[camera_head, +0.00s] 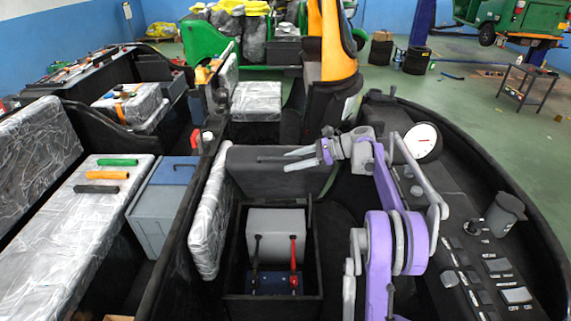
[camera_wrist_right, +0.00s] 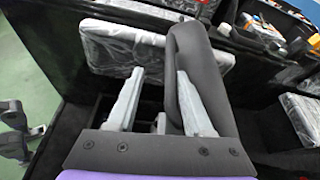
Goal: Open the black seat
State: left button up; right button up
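The black seat (camera_head: 275,176) is a dark padded panel that stands tilted up at the back of an open box in the head view. Its rounded edge also shows in the right wrist view (camera_wrist_right: 222,100). My right gripper (camera_head: 303,157) is at the panel's upper right part in the head view. Its two grey fingers are apart in the right wrist view (camera_wrist_right: 158,100). The right-hand finger overlaps the panel's edge there; I cannot tell whether it touches. Nothing is clamped between the fingers. My left gripper is not in view.
The open box (camera_head: 233,309) holds a grey block (camera_head: 276,222) and a battery (camera_head: 272,283) with red and black leads. A plastic-wrapped cushion (camera_head: 209,222) stands left of it. A dashboard with a gauge (camera_head: 423,141) and a grey cup (camera_head: 504,213) lies right.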

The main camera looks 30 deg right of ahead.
jog(key=v, duration=0.8)
jog(key=shift+s, duration=0.15)
